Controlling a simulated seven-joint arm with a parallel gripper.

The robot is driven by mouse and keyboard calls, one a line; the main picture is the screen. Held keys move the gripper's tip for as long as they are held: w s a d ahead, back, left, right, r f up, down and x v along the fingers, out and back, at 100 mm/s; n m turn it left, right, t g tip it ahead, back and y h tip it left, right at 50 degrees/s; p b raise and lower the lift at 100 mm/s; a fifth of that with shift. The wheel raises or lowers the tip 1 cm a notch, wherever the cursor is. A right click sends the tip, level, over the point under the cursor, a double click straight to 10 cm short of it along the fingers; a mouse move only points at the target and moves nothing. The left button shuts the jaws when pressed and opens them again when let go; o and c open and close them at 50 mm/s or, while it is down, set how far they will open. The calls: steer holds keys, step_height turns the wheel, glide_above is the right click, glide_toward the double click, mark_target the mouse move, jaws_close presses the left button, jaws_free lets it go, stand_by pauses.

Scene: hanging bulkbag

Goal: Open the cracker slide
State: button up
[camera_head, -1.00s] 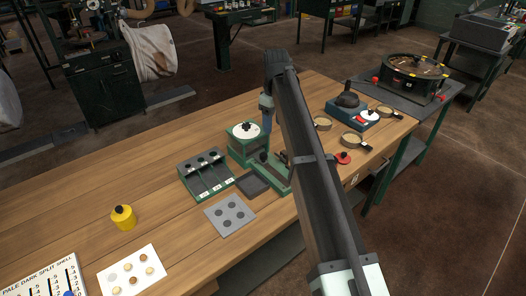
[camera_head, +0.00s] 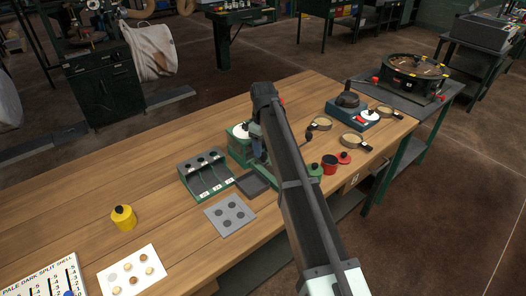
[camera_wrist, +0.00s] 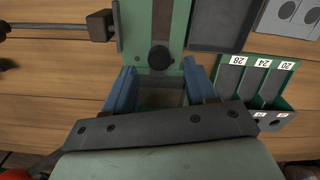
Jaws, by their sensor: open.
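The green cracker (camera_head: 238,151) stands on the wooden bench, with a white round lid and black knob on top; my arm hides much of it. In the wrist view a green slide channel (camera_wrist: 134,25) with a dark strip runs up the picture, and a round black knob (camera_wrist: 160,57) sits at its near end. My gripper (camera_wrist: 159,78) is open, its blue fingers to the left and right of the knob, with gaps on both sides. In the head view only a blue finger part (camera_head: 258,150) shows beside the cracker.
A dark tray (camera_head: 252,184) and a green-grey sorter (camera_head: 205,175) with numbered slots stand left of the cracker. A rod with a dark block (camera_wrist: 100,25) lies close left of my fingers. A red cup (camera_head: 329,166) stands right of my arm.

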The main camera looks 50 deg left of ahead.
steer(key=shift+f, duration=1.3)
steer(key=shift+c, duration=0.3)
jaws_close()
